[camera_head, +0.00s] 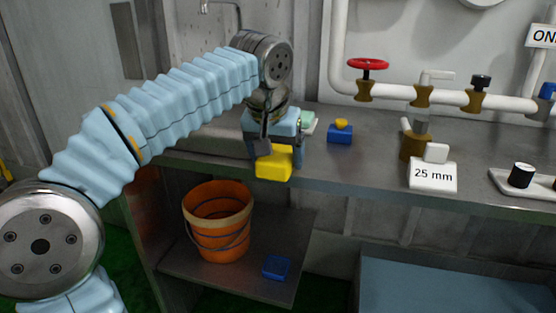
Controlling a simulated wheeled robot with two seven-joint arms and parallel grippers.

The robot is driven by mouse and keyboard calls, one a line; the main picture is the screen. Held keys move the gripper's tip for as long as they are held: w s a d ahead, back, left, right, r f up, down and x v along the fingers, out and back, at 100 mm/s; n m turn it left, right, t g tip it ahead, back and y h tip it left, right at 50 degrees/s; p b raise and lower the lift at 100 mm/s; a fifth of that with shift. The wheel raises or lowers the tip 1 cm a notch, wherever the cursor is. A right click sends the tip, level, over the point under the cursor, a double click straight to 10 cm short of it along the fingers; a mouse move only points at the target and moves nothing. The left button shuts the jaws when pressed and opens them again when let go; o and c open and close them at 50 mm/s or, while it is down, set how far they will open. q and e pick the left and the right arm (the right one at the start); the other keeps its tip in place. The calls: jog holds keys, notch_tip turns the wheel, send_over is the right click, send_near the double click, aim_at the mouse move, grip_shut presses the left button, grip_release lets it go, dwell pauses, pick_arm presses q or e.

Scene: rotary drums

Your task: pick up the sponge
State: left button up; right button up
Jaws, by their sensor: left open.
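A bright yellow block (273,165), which looks like the sponge, shows at the counter's front edge, directly below my left gripper (279,150). My left gripper points down with its light blue body above the block. It is open, with its fingers close to the block; I cannot tell whether they touch it. The gripper hides the block's upper part. A small pale green piece (308,122) shows just behind the gripper, mostly hidden. My right gripper is not in view.
The grey counter (375,165) holds a blue block with a yellow top (340,133), a "25 mm" marker (432,175) and a valve fitting (414,145). White pipes with a red valve wheel (368,64) run behind. An orange bucket (218,225) and blue block (276,267) sit on the lower shelf.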

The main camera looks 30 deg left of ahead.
pick_arm(q)
jog(key=shift+f, duration=0.15)
jog(key=c, duration=0.7)
